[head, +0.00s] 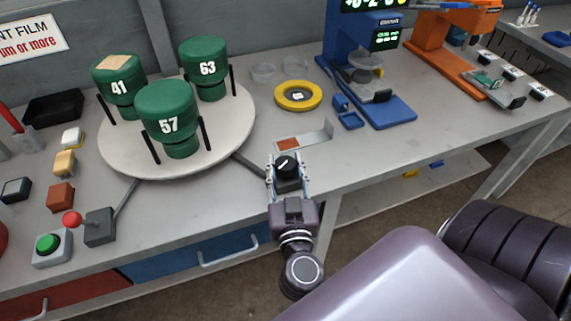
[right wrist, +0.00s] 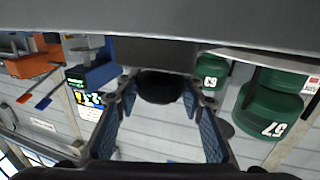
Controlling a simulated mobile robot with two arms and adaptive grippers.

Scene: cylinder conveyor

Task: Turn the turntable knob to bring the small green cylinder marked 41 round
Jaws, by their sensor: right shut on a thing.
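The small green cylinder marked 41 (head: 119,85) stands at the back left of the round white turntable (head: 222,128). Cylinders marked 63 (head: 205,68) and 57 (head: 167,118) stand on it too, at the back right and the front. The black knob (head: 286,166) sits on the bench right of the turntable, joined to it by a dark bar. My right gripper (head: 286,172) is shut on the knob, its fingers on both sides. In the right wrist view the dark knob (right wrist: 160,87) lies between the fingers. My left gripper is not in view.
A yellow ring (head: 298,96) and a blue instrument (head: 352,70) stand to the right. A red-topped lever (head: 98,226) and green button (head: 47,243) are at the front left. Thin black posts stand beside the cylinders.

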